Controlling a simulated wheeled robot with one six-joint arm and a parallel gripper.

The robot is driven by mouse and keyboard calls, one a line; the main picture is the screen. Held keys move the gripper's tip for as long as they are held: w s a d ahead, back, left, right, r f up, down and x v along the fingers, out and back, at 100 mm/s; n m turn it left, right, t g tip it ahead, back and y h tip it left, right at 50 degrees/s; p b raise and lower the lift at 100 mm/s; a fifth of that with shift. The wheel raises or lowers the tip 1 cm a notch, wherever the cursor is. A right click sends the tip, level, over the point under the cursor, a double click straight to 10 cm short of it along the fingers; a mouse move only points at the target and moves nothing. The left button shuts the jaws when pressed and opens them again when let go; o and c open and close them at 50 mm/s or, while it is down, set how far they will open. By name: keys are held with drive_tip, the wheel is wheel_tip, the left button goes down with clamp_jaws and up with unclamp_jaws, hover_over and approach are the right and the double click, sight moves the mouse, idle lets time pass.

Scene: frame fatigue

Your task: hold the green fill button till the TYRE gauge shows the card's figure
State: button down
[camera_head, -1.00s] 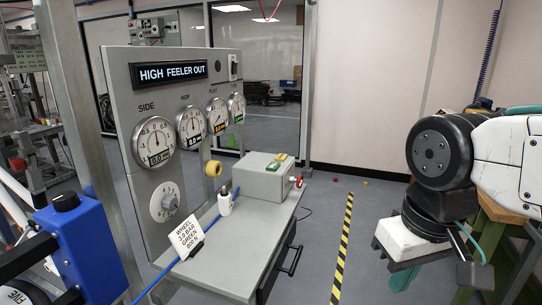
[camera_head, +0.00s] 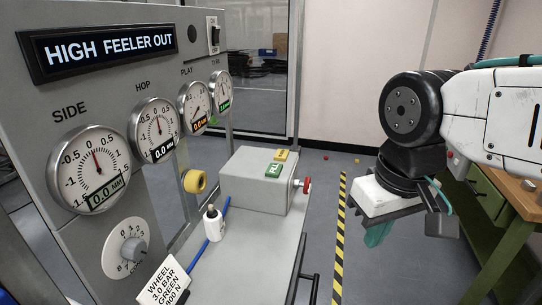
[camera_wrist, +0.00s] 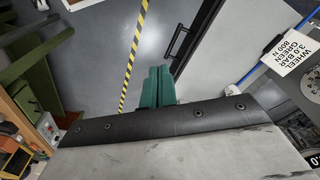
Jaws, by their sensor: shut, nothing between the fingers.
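The panel (camera_head: 120,20) has SIDE, HOP and PLAY gauges and a sign reading HIGH FEELER OUT. A red knob (camera_head: 306,185) projects from the box's right side. A white bottle (camera_head: 213,224) stands on the bench. A green workbench (camera_head: 485,195) is at right.

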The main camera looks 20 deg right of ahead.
wheel_tip(320, 180, up, 7)
drive_tip(key=n+g, duration=0.1)
drive_tip(key=n, duration=1)
hover_over(273, 168)
wheel_tip(273, 168, down, 14)
drive_tip(key=shift+f, duration=0.1)
